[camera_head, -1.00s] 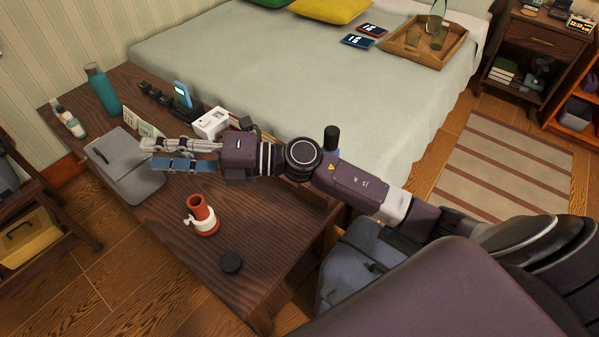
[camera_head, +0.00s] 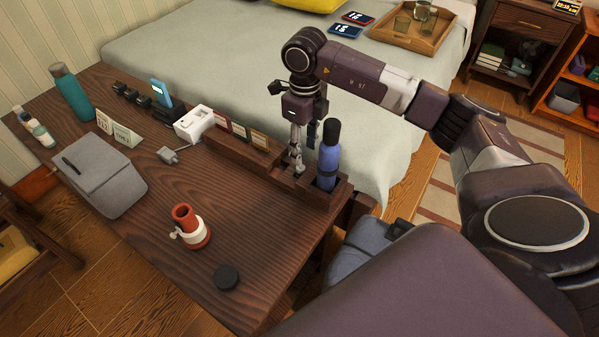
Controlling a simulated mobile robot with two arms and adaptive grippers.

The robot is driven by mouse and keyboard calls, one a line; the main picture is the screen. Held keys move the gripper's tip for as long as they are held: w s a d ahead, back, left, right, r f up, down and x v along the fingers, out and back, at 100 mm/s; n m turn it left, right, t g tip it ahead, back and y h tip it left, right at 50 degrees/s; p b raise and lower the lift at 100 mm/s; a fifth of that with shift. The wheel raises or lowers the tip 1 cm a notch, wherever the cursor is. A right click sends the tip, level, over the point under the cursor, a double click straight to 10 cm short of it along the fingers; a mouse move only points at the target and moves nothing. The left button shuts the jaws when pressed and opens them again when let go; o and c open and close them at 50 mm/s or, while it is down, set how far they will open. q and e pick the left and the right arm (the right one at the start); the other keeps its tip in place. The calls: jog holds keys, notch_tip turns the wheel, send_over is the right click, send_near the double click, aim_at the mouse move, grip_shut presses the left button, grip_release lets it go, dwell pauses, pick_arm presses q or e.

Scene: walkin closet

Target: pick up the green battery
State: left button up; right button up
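I cannot make out a green battery for certain. A long dark wooden holder (camera_head: 233,153) stands along the table's back right edge, with several small flat framed pieces standing in it. My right gripper (camera_head: 303,158) points down over the holder's right end, beside a blue bottle with a black cap (camera_head: 328,164) standing there. Its two fingers look apart, with nothing visible between them. The near finger reaches low, by the holder's compartments, and partly hides them. My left gripper is out of view.
The wooden table (camera_head: 155,225) also bears a red-and-white cylinder (camera_head: 188,226), a black round lid (camera_head: 226,278), a grey case (camera_head: 103,177), a white charger-like box (camera_head: 194,123), a blue handheld device (camera_head: 161,94) and a teal bottle (camera_head: 71,94).

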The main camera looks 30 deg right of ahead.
aim_at(301, 167)
jog(key=f, duration=0.4)
jog(key=a+f, duration=0.1)
jog(key=shift+w+f+b, duration=0.1)
jog(key=shift+f+b, duration=0.25)
jog(key=shift+f, duration=0.05)
jog(key=shift+d+f, duration=0.1)
jog(key=shift+f, duration=0.15)
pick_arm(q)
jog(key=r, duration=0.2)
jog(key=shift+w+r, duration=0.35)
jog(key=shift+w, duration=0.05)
pick_arm(e)
jog(key=shift+c, duration=0.4)
grip_shut()
